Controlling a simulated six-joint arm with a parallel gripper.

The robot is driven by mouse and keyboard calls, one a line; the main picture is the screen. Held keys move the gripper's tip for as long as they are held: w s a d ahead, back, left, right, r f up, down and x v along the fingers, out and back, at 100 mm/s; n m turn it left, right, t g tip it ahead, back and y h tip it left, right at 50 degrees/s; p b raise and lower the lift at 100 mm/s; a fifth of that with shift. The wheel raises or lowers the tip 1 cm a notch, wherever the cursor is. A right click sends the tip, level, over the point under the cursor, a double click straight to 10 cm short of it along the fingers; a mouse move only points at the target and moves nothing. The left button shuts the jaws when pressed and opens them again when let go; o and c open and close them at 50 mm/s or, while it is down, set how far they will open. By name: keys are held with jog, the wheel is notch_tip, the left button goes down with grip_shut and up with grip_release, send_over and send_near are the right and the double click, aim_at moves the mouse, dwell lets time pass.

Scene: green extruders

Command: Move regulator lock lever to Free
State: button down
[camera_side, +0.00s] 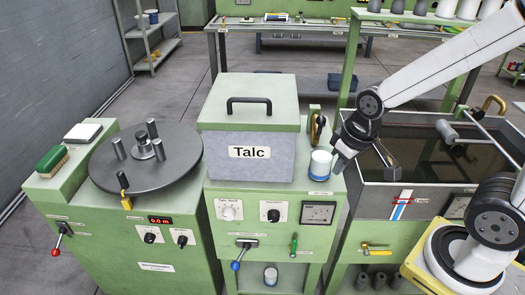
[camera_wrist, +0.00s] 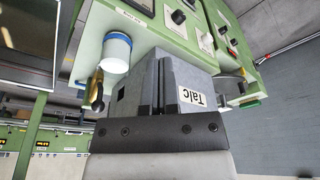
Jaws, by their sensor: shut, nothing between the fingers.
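My gripper (camera_side: 340,162) is shut and empty, held above the right edge of the green talc cabinet beside a white jar with a blue band (camera_side: 320,165). It also shows in the wrist view (camera_wrist: 168,62), in front of the grey talc box. I cannot tell which lever is the regulator lock lever, as the small labels are unreadable. Levers in view are a blue-knobbed lever (camera_side: 240,255) and a green lever (camera_side: 294,243) on the talc cabinet front, a red-knobbed lever (camera_side: 60,238) on the left cabinet, and a yellow lever (camera_side: 374,248) on the right cabinet. My gripper touches none of these levers.
The talc box (camera_side: 247,153) with a black lid handle stands left of my gripper. A brass handle (camera_side: 316,126) stands behind the jar. A water tank (camera_side: 428,165) with bars above it lies to the right. A round turntable (camera_side: 146,170) is at left.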

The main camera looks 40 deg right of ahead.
jog(key=w+a+r+n+t, duration=0.1)
jog(key=w+a+r+t, duration=0.1)
jog(key=w, duration=0.4)
jog(key=w+a+r+n+t, duration=0.1)
jog(key=w+a+n+t, duration=0.15)
jog(key=w, duration=0.45)
jog(key=w+a+f+n+y, duration=0.1)
jog(key=w+a+n+y, duration=0.1)
jog(key=a, duration=0.4)
jog(key=w+a+f+n+y, duration=0.1)
jog(key=w+a+y, duration=0.15)
jog(key=a, duration=0.45)
jog(key=f, duration=3.5)
jog(key=shift+s+d, duration=0.15)
jog(key=shift+s, duration=0.05)
jog(key=shift+f, duration=0.15)
jog(key=shift+f, duration=0.1)
